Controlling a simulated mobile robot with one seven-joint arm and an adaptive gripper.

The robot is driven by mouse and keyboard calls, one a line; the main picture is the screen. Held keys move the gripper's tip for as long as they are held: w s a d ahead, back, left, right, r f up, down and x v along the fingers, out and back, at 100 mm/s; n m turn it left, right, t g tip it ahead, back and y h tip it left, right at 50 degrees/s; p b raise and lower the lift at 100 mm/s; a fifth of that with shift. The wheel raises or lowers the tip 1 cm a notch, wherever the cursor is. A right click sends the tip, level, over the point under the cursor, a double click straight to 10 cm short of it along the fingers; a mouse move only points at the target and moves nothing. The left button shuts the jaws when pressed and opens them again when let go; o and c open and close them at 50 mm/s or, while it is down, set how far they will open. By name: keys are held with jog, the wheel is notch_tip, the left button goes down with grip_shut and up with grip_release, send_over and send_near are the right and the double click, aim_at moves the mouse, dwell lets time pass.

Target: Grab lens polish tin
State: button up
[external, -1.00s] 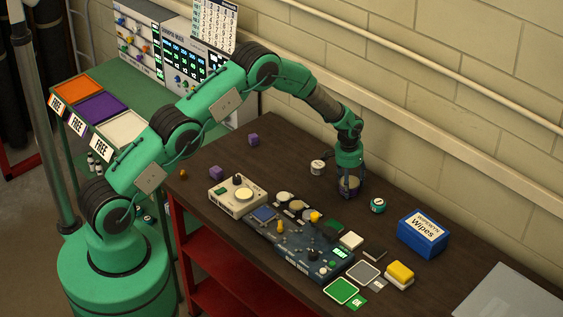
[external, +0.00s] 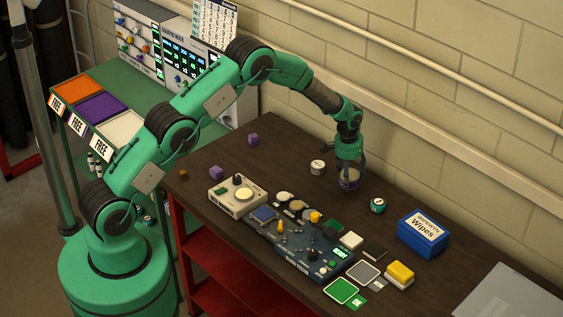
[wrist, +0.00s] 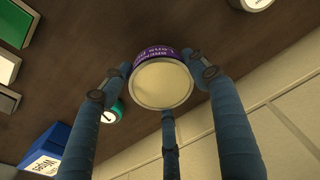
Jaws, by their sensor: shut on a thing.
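A round tin with a pale cream lid and a purple band (wrist: 162,82) sits between the fingers of my gripper (wrist: 155,85) in the wrist view. The band's lettering is partly readable and seems to say "Lens". My gripper has several blue-grey fingers, and they are closed around the tin. In the external view my gripper (external: 349,178) points down over the dark table, with the tin (external: 348,184) partly hidden among its fingers. I cannot tell whether the tin is clear of the table.
A white tin (external: 317,167) stands to the left of my gripper and a teal tin (external: 378,205) to its right. A blue wipes box (external: 423,234) is further right. A control board (external: 290,240) with knobs lies in front. The wall is close behind.

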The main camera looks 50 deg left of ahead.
jog(key=s, duration=0.5)
jog(key=s+a+b, duration=0.1)
jog(key=s, duration=0.4)
jog(key=s+r, duration=0.1)
jog(key=s, duration=0.4)
jog(key=shift+s+a+r, duration=0.1)
jog(key=shift+s+a, duration=0.1)
jog(key=shift+a, duration=0.05)
